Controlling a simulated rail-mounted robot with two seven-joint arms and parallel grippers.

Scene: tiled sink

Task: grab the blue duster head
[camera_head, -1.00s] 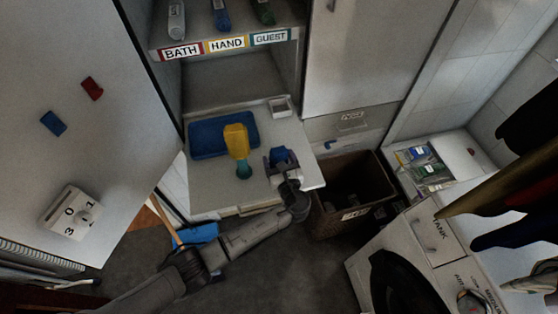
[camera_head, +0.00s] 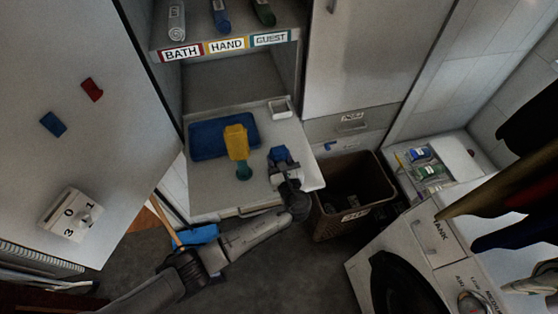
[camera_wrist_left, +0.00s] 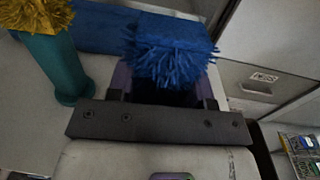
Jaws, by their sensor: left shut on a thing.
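The blue duster head (camera_head: 279,154) sits at the tip of my left gripper (camera_head: 281,163), over the right part of the white counter. In the left wrist view the fluffy blue duster head (camera_wrist_left: 168,48) is between the fingers of the left gripper (camera_wrist_left: 163,88), which is shut on it. The fingers are partly hidden behind the gripper's dark bar and the bristles. My right gripper is not in view.
A yellow duster head (camera_head: 236,139) on a teal holder (camera_head: 243,172) stands just left of the gripper. A blue tray (camera_head: 205,150) lies behind. A small white dish (camera_head: 280,107) is at the back. A brown basket (camera_head: 350,195) stands right of the counter.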

